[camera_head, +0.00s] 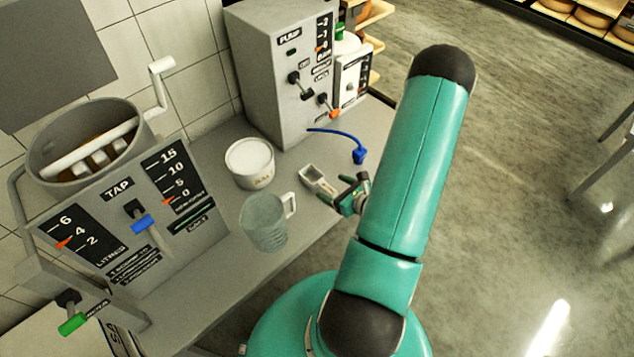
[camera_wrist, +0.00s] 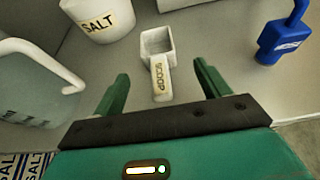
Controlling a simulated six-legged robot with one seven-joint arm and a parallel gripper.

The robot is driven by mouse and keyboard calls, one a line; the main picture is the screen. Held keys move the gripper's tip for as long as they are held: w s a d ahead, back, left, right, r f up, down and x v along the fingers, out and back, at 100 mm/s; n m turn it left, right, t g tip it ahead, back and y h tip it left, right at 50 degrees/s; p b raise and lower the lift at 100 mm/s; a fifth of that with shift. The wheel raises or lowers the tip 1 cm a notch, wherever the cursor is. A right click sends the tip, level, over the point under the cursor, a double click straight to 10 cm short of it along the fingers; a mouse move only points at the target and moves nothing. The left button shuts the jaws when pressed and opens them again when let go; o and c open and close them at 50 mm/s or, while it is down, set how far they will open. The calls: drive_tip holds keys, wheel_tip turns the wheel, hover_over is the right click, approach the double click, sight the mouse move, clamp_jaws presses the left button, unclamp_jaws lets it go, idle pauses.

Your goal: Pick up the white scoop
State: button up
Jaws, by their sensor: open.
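The white scoop (camera_head: 316,178) lies on the grey counter near its front edge. In the wrist view the scoop (camera_wrist: 157,45) has its square bowl pointing away and its labelled handle toward me. My gripper (camera_head: 352,193) is at the scoop's handle end in the head view. In the wrist view my gripper (camera_wrist: 162,90) is open, with its green fingers on either side of the handle. The handle end sits between the fingers with a gap on both sides, and neither finger appears to touch it. Whether the fingers are at the handle's height is hard to tell.
A white salt tub (camera_head: 250,165) and a clear jug (camera_head: 266,224) stand left of the scoop. A grey pump box (camera_head: 282,75) and a tap machine (camera_head: 120,215) stand on the counter (camera_head: 215,275).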

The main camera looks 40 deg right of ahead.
sight(322, 182)
drive_tip(key=shift+x, duration=2.8)
drive_tip(key=shift+s+a+f, duration=0.1)
drive_tip(key=shift+a, duration=0.05)
drive_tip(key=c, duration=1)
drive_tip(key=shift+c, duration=0.2)
wheel_tip(322, 182, up, 10)
